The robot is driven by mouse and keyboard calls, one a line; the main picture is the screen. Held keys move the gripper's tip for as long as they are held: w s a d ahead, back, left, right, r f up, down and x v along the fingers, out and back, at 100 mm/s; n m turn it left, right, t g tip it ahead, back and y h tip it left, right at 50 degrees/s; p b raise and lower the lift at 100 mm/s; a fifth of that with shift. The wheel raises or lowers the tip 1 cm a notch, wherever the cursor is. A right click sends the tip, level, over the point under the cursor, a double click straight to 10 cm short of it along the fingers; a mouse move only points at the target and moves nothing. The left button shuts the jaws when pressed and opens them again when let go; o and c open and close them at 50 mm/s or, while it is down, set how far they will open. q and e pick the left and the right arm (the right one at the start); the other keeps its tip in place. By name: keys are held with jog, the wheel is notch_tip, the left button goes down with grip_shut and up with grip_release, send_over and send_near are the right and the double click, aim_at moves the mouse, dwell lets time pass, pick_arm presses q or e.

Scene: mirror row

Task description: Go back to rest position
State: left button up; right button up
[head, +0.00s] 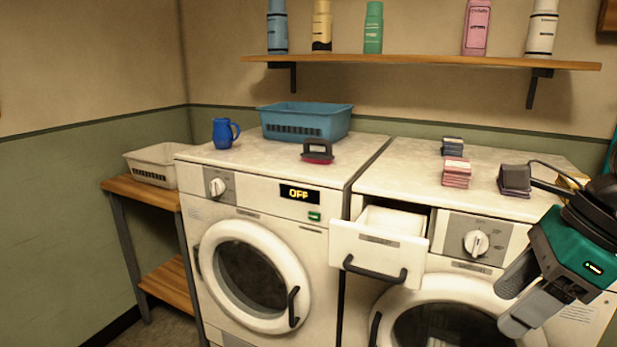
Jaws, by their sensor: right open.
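My right gripper (515,305) is at the lower right, in front of the right washing machine (600,310), with its grey fingers apart and nothing between them. It is to the right of the open detergent drawer (375,247), and apart from it. My left gripper does not show. The left machine (300,240) has its round door (252,275) shut and its display (299,194) reads OFF. The right machine's round door (480,300) is partly hidden by my gripper.
A blue basket (318,122), a blue jug (223,134) and a dark-handled brush (318,152) stand on the left machine. Small stacks (456,173) and a dark block (514,180) are on the right one. A wall shelf (420,62) holds bottles. A pale basket (152,165) sits on a wooden stand (140,190).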

jog(key=w+a+m+t+y, duration=0.25)
jog(key=a+m+y, duration=0.75)
jog(key=a+y, duration=0.55)
jog(key=w+d+f+m+t+h+p, duration=0.1)
jog(key=w+d+f+m+t+h, duration=0.15)
jog(key=f+m+t+h, duration=0.75)
jog(key=w+d+f+m+t+h, duration=0.25)
jog(key=f+m, duration=0.35)
jog(key=m, duration=1)
jog(key=s+f+m+g+h, duration=0.2)
jog(key=s+f, duration=0.4)
jog(key=f, duration=0.3)
jog(key=s+f+m+g+h, duration=0.3)
jog(key=s+f+m, duration=0.3)
jog(key=f, duration=0.4)
jog(key=shift+d+m+g, duration=0.4)
jog(key=shift+m+g, duration=0.2)
jog(key=shift+g, duration=0.2)
